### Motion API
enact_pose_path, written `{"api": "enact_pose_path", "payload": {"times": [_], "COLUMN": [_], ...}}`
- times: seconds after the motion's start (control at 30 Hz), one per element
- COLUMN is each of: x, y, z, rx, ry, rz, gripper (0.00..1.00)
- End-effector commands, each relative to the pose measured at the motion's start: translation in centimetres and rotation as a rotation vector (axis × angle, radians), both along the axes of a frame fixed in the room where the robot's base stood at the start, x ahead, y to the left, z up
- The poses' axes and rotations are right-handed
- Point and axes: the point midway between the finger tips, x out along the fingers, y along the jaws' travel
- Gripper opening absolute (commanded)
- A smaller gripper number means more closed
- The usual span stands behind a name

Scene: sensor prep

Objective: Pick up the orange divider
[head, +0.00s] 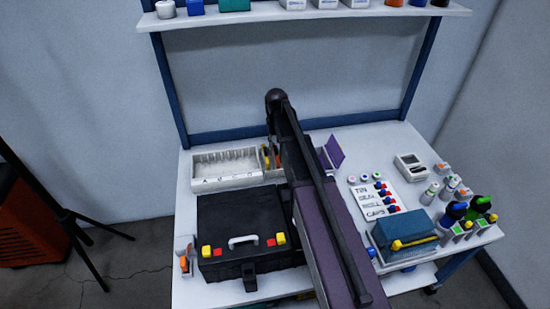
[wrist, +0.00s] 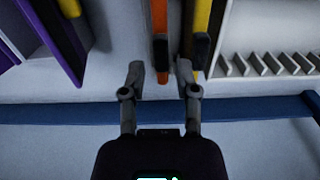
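The orange divider (wrist: 160,30) stands as a thin upright strip with a dark lower end in the wrist view. My gripper (wrist: 161,72) is open there, its two fingers apart on either side of the divider's line, with gaps visible on both sides. A yellow divider (wrist: 202,25) with a dark end stands close beside the right finger. In the head view only a sliver of the orange divider (head: 277,158) shows beside my arm, at the right end of the white rack. My gripper is mostly hidden there behind my arm.
The white slotted rack (head: 225,182) stands at the back left. A purple panel (head: 333,152) stands to the right of my arm. A black toolbox (head: 240,215) sits in front of the rack. A blue rail (wrist: 60,112) crosses the wrist view.

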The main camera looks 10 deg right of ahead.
Motion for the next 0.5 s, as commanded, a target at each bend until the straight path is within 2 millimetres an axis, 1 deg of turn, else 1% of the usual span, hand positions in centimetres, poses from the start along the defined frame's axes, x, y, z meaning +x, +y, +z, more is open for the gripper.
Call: {"api": "enact_pose_path", "payload": {"times": [0.27, 0.5], "x": [0.0, 0.1], "y": [0.0, 0.1], "z": [-0.8, -2.6], "rx": [0.0, 0.0], "ry": [0.0, 0.0], "rz": [0.0, 0.0], "gripper": [0.4, 0.4]}}
